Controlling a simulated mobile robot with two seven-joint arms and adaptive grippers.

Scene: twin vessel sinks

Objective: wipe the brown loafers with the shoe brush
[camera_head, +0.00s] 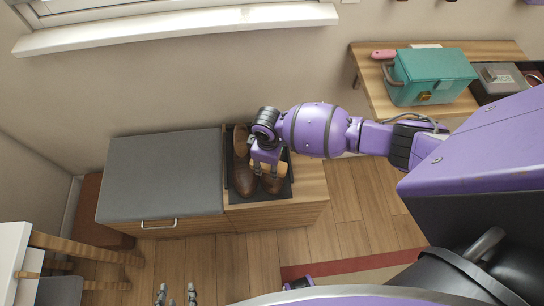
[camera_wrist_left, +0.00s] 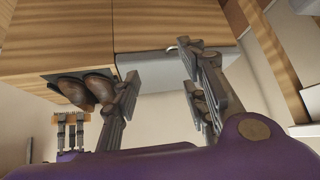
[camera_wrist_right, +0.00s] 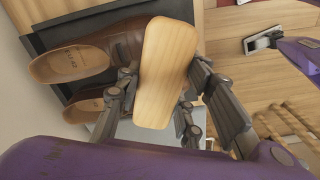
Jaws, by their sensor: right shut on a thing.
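The pair of brown loafers sits side by side on a black tray (camera_head: 284,190): a left loafer (camera_head: 243,178) and a right loafer (camera_head: 273,184), partly hidden by my right gripper. My right gripper (camera_head: 265,160) is shut on the shoe brush (camera_head: 270,171), whose pale wooden back (camera_wrist_right: 166,72) fills the middle of the right wrist view. The brush is over the right loafer; I cannot tell if its bristles touch the leather. The loafers (camera_wrist_right: 70,64) show their tan insoles in the right wrist view. My left gripper (camera_head: 177,295) is open and empty, low in the head view, away from the shoes.
The tray rests on the wooden top of a low bench (camera_head: 308,180), beside a grey cushion (camera_head: 165,172). A wooden shelf (camera_head: 375,95) at the upper right holds a teal box (camera_head: 432,76) and a pink-handled item (camera_head: 384,54). A white table (camera_head: 12,250) stands lower left. Floor before the bench is open.

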